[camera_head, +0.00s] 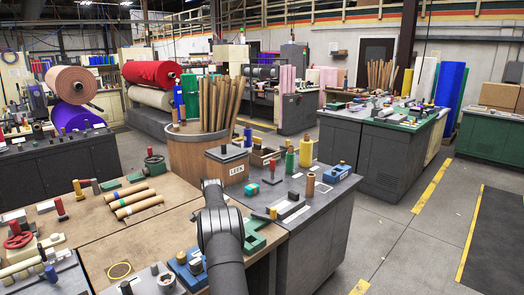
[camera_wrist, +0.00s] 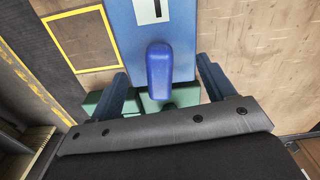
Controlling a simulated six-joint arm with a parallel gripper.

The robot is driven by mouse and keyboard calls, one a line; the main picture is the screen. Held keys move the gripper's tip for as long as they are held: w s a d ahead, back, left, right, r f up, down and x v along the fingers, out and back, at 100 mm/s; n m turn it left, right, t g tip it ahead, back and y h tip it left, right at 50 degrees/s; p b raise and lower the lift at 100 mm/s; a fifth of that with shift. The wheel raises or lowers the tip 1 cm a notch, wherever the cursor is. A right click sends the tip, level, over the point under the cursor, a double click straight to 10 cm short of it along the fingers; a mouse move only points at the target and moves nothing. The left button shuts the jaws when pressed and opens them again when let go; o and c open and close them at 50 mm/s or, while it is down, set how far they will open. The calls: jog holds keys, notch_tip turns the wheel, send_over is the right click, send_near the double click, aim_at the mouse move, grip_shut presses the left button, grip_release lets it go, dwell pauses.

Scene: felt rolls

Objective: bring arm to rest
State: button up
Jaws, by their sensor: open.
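My gripper (camera_wrist: 162,72) is open in the wrist view, its two dark blue fingers spread wide. A rounded blue knob (camera_wrist: 160,68) shows between the fingers, with gaps on both sides and no finger touching it. It stands on a blue block (camera_wrist: 178,38) with a white label reading 1. My dark arm (camera_head: 221,235) reaches from the bottom edge over the bench in the head view. My fingers cannot be made out clearly in the head view.
A green piece (camera_wrist: 188,97) lies near the block, partly hidden by my gripper. A yellow square outline (camera_wrist: 112,67) marks the wooden top at left.

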notch_tip(320, 180, up, 8)
jog(key=shift+r, duration=0.4)
jog(key=shift+s+r+n, duration=0.1)
jog(key=shift+n, duration=0.3)
jog(key=shift+o, duration=0.3)
dwell(0.6)
jog(key=o, duration=0.3)
jog(key=shift+r, duration=0.1)
jog(key=shift+o, duration=1)
notch_tip(320, 180, up, 11)
jog(key=m, duration=0.2)
jog(key=shift+d+f, duration=0.15)
jog(key=shift+f, duration=0.05)
notch_tip(320, 180, down, 10)
jog(key=shift+r, duration=0.1)
